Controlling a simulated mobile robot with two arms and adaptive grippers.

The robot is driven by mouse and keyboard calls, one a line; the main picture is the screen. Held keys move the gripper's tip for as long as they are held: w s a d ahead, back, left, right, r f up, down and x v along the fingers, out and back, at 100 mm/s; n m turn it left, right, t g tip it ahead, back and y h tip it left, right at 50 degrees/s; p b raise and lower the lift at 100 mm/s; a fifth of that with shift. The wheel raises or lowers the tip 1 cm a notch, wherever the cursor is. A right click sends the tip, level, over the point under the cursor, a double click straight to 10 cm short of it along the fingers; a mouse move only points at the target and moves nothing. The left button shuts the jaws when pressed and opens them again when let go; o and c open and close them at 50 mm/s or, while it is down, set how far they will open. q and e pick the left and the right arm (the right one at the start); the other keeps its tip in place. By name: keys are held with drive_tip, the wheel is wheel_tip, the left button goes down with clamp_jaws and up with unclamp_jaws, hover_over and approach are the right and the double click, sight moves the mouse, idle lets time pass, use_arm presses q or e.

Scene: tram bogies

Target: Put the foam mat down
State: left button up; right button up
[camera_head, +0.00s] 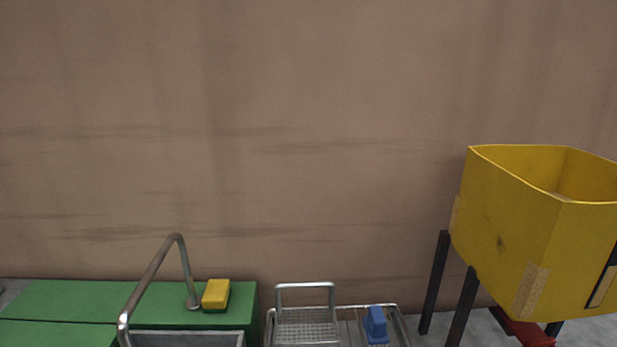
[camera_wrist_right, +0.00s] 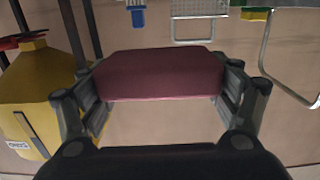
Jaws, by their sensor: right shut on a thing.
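The foam mat (camera_wrist_right: 158,74) is a dark red, block-like piece in the right wrist view. My right gripper (camera_wrist_right: 160,88) is shut on it, with one finger against each side. The mat and my right gripper do not show in the head view. My left gripper is in neither view.
A yellow bin (camera_head: 520,235) on dark legs stands at the right. A green counter (camera_head: 75,298) with a bent tap (camera_head: 155,275) and a yellow sponge (camera_head: 216,294) is at the lower left. A wire rack (camera_head: 307,325) and a blue item (camera_head: 376,325) stand between them.

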drive_tip(key=w+d+r+p, duration=0.1)
drive_tip(key=w+d+r, duration=0.6)
drive_tip(key=s+a+f, duration=0.2)
drive_tip(key=f, duration=0.1)
drive_tip(key=s+a+f+b, duration=0.1)
drive_tip(key=s+a+f, duration=0.2)
drive_tip(key=shift+a+f, duration=0.15)
drive_tip(key=shift+a, duration=0.1)
drive_tip(key=s+a+f+b, duration=0.1)
drive_tip(key=s+a+f, duration=0.2)
drive_tip(key=s, duration=0.4)
drive_tip(key=shift+s+a, duration=0.25)
drive_tip(key=shift+a, duration=0.65)
